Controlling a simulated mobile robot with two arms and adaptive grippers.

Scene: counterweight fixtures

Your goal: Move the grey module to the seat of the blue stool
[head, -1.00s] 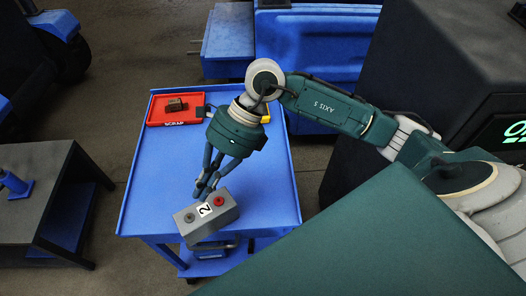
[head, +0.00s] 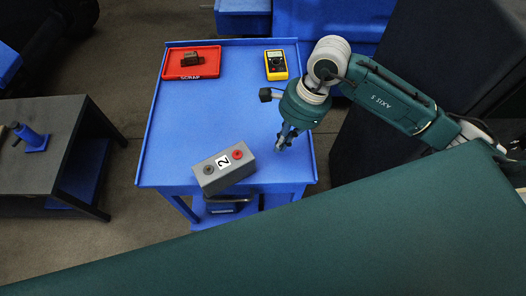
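The grey module (head: 228,174) is a block with a white label "2", a red knob and a dark knob on top. It sits at the front edge of the blue cart top (head: 220,115), turned at a slant. My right gripper (head: 284,143) is to the right of the module, apart from it and over the right side of the cart top. Its fingers point down and look narrow from this angle, with nothing seen in them. My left gripper is not in view. I cannot make out a blue stool for certain.
A red tray (head: 209,70) marked SCRAP with a brown block (head: 191,59) in it and a yellow meter (head: 276,65) lie at the cart's far side. A dark table (head: 40,175) with a blue fixture (head: 32,138) stands left. The cart's middle is clear.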

